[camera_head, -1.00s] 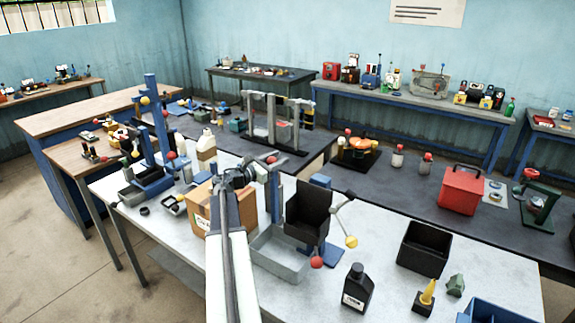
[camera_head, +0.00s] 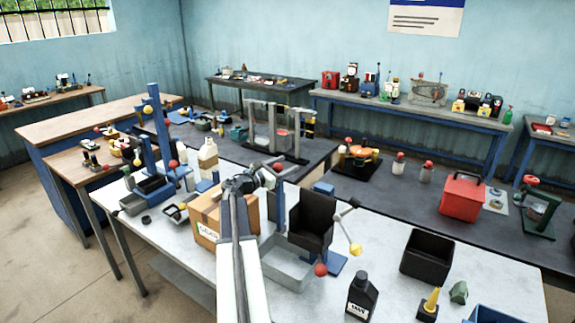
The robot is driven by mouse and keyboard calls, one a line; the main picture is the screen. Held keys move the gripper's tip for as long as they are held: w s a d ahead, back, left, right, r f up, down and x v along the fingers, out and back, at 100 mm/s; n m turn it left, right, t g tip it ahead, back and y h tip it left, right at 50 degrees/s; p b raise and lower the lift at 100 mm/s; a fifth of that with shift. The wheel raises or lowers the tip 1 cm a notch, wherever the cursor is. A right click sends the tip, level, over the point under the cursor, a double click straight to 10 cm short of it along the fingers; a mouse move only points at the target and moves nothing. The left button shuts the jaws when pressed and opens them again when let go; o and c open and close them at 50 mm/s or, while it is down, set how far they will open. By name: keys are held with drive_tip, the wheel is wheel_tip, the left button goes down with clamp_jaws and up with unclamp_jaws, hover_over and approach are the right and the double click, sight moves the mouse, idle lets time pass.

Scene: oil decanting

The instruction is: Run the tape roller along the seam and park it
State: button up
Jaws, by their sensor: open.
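A cardboard box (camera_head: 206,218) with a white label stands on the near white table, partly hidden behind my arm. Its top and any seam on it are hard to make out. A small dark and grey tool (camera_head: 176,212) lies on the table just left of the box; it may be the tape roller, but it is too small to tell. A black ring-like piece (camera_head: 146,219) lies further left. My gripper (camera_head: 272,172) is at the end of my outstretched arm, beyond and above the box's right side. It is open, and I see nothing held in it.
A grey tray (camera_head: 285,268) and a black hopper on a blue stand (camera_head: 312,222) are close right of my arm. A white jug (camera_head: 208,158) stands behind the box.

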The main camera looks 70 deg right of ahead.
sight(275, 170)
drive_tip(key=v, duration=0.7)
drive_tip(key=shift+w+a, duration=0.15)
drive_tip(key=shift+a, duration=0.25)
